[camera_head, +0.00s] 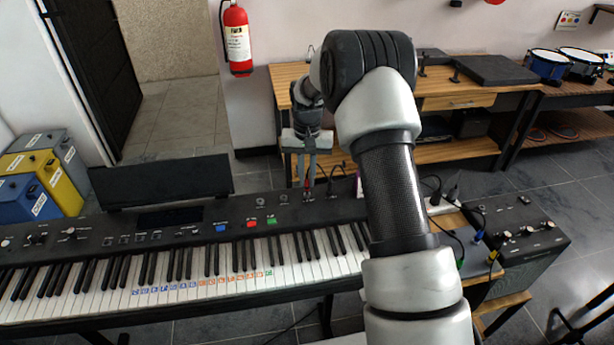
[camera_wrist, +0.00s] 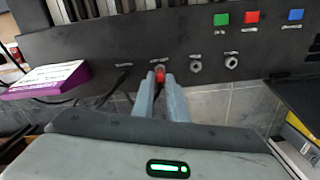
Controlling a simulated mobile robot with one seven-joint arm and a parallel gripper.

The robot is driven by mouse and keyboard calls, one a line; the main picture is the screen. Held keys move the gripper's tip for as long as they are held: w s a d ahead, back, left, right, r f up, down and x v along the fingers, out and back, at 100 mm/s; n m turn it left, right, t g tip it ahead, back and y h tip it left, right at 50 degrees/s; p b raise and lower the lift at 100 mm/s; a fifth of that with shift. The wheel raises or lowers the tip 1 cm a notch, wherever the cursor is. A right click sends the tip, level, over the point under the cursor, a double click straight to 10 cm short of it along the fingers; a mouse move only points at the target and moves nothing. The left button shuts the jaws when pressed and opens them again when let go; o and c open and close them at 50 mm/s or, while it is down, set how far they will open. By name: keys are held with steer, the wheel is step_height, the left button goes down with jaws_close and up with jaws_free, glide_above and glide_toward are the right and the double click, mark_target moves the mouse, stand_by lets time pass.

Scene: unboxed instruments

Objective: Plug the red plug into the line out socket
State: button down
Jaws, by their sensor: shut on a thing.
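My gripper (camera_head: 308,176) is at the back edge of the black keyboard piano (camera_head: 180,222), pointing down at its rear panel. In the wrist view my gripper (camera_wrist: 161,84) is shut on the red plug (camera_wrist: 160,76), of which only a small part shows between the fingertips. The red plug (camera_head: 307,183) is a tiny red spot in the head view. The plug's tip is at the panel, in line with a socket position; whether it is inserted is hidden. Two empty round sockets, (camera_wrist: 195,66) and (camera_wrist: 231,62), lie to its right. Their labels are too small to read.
A black cable (camera_wrist: 124,76) enters the panel left of the plug. A purple-and-white box (camera_wrist: 45,80) stands farther left. Red, green and blue buttons (camera_head: 252,224) sit on the piano top. A wooden desk (camera_head: 450,152) stands behind, and a black amplifier (camera_head: 515,230) is at right.

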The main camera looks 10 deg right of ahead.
steer(key=shift+f+b, duration=0.55)
steer(key=shift+f, duration=0.5)
steer(key=c, duration=1.8)
jaws_free()
steer(key=shift+o, duration=0.7)
steer(key=shift+r, duration=0.1)
